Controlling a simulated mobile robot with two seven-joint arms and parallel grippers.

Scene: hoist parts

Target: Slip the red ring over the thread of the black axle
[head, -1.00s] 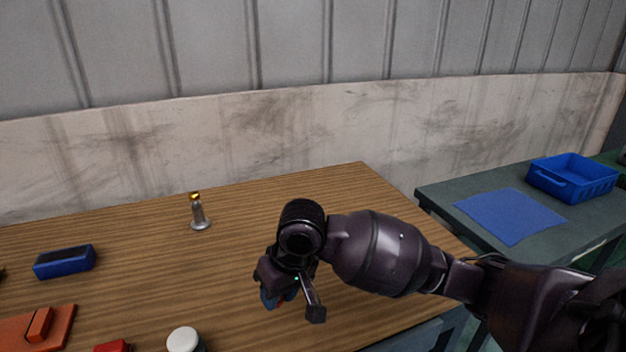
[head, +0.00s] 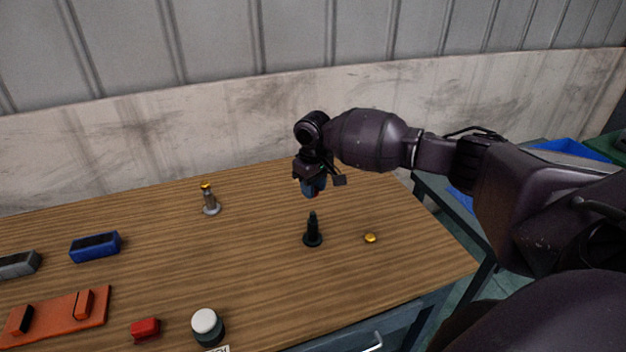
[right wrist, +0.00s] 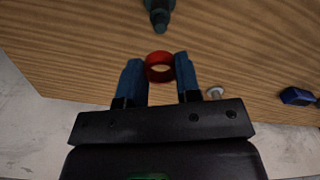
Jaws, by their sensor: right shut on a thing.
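The black axle (head: 312,232) stands upright on the wooden table, thread end up, in the head view. Its tip (right wrist: 159,22) shows at the top of the right wrist view. My right gripper (head: 313,190) is above and slightly behind the axle, apart from it. In the right wrist view its blue fingers are shut on the red ring (right wrist: 159,67), which is held between their tips with its hole visible. In the head view the ring is mostly hidden by the fingers. My left gripper is not in view.
A yellow nut (head: 370,238) lies right of the axle.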

